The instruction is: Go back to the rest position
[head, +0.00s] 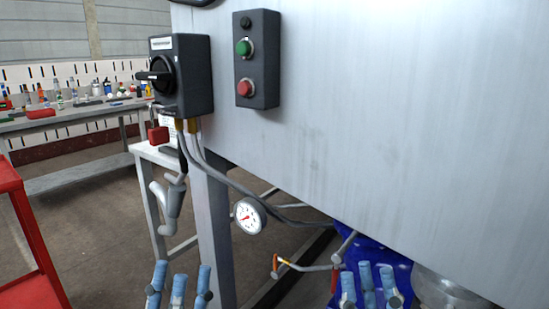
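My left gripper (179,284) shows at the bottom edge, left of the middle. Its blue-grey fingers point up, stand apart and have nothing between them. My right gripper (367,284) shows at the bottom edge, right of the middle, in front of a blue object. Its fingers also point up, stand apart and hold nothing that I can see. The palms and wrists of both are cut off by the lower edge.
A large grey metal panel (390,110) fills the right side. It bears a button box (257,58) with green and red buttons, beside a black rotary switch box (181,76). A gauge (249,216) hangs below. A red cart (28,245) stands left; a workbench (75,121) stands behind.

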